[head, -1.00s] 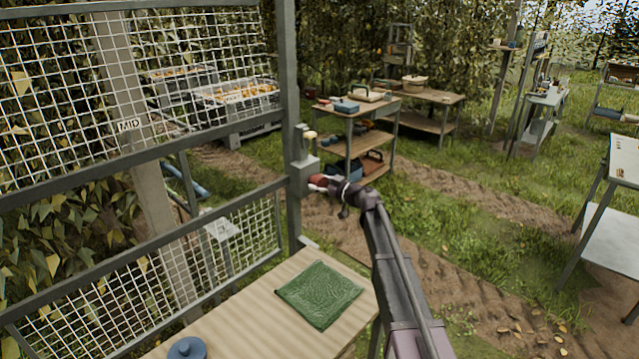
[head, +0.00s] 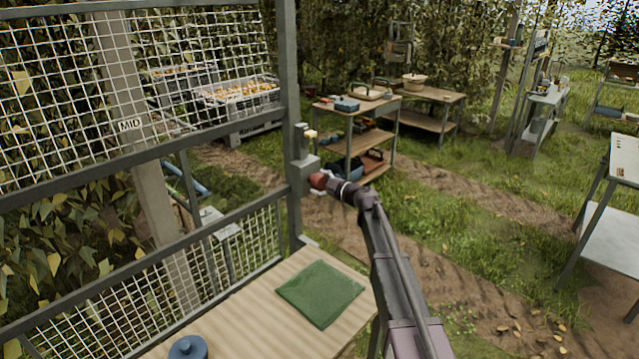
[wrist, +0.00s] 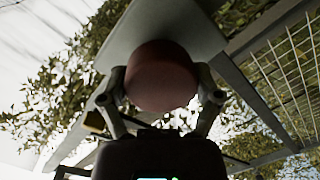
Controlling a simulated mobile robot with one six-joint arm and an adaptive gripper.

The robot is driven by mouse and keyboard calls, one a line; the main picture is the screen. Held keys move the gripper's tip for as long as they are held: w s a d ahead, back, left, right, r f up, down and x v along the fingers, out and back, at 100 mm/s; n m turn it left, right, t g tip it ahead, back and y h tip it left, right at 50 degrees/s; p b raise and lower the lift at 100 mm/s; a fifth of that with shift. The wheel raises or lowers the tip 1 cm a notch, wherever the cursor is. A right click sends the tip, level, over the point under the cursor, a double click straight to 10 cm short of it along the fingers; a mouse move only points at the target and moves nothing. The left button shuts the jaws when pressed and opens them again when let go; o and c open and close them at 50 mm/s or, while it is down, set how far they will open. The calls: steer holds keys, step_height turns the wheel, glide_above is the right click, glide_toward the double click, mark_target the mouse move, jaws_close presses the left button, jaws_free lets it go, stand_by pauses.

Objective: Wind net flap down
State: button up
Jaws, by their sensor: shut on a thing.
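The net frame with an upper white mesh panel (head: 200,60) stands at the left in the head view. A lower mesh panel (head: 235,245) lies under a grey cross rail (head: 150,260), with an open band between the two panels. Which part is the flap I cannot tell for certain. A grey box (head: 303,165) sits on the frame's right post, with a red-brown round knob (head: 317,180) at its side. My gripper (wrist: 162,92) is shut on this knob; in the wrist view the knob (wrist: 162,75) sits between both fingers.
A wooden table (head: 235,315) with a green cloth (head: 320,293) and a blue lidded pot (head: 187,348) stands left of my arm. Shelves with tools (head: 355,135) stand behind; grass lies open at right.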

steer(key=shift+s+f, duration=0.1)
steer(key=shift+s, duration=0.1)
steer(key=o, duration=0.9)
steer(key=shift+w, duration=0.1)
steer(key=shift+d, duration=0.1)
steer(key=shift+w, duration=0.1)
steer(key=shift+m, duration=0.3)
